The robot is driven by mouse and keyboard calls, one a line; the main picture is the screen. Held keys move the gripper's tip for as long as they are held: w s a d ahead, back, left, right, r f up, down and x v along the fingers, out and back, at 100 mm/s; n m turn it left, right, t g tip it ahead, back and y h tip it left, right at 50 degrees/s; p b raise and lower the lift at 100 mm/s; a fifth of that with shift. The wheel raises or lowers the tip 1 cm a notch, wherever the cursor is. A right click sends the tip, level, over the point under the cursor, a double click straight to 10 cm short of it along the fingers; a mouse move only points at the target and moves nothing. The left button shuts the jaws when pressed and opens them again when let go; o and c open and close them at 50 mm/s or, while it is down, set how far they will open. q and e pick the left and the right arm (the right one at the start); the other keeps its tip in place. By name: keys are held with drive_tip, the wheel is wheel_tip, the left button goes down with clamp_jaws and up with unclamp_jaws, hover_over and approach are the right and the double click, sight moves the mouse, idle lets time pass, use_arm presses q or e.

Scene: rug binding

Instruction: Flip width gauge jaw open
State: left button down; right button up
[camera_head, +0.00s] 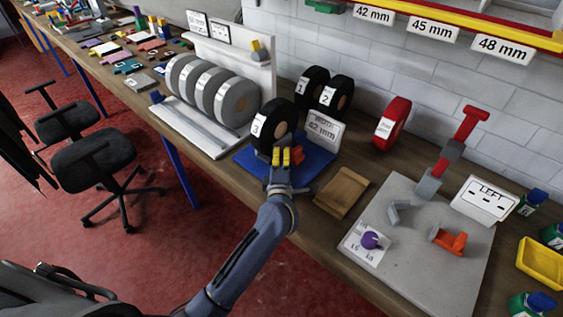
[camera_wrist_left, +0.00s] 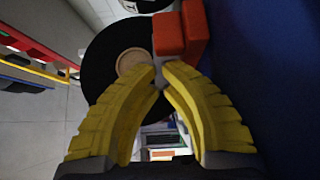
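The width gauge sits on a blue base (camera_head: 318,172) on the bench, with a sign reading 42 mm (camera_head: 322,127) behind it. Its red-orange block (camera_head: 298,153) also shows in the left wrist view (camera_wrist_left: 180,34), beside a grey part (camera_wrist_left: 165,62). A black roll marked 3 (camera_head: 270,124) stands upright just behind; it fills the upper middle of the wrist view (camera_wrist_left: 104,62). My left gripper (camera_head: 286,153) is at the gauge, its yellow fingertips (camera_wrist_left: 159,72) nearly together, close to the grey part. Whether they touch it is unclear. The jaw's position is partly hidden by my fingers. My right gripper is out of view.
Grey rolls (camera_head: 212,90) stand in a white rack to the left. Rolls 1 and 2 (camera_head: 325,90) and a red roll (camera_head: 391,124) stand behind. A brown block (camera_head: 342,191) lies right of the gauge, then a grey board (camera_head: 465,268) with a red-handled tool (camera_head: 452,153).

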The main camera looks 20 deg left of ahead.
use_arm(q)
drive_tip(key=shift+w+a, duration=0.15)
drive_tip(key=shift+w, duration=0.45)
drive_tip(key=shift+s+d, duration=0.35)
drive_tip(key=shift+d, duration=0.4)
drive_tip(key=shift+s+d, duration=0.35)
drive_tip(key=shift+d, duration=0.4)
drive_tip(key=shift+s, duration=0.1)
drive_tip(key=v, duration=0.9)
drive_tip(key=shift+s, duration=0.35)
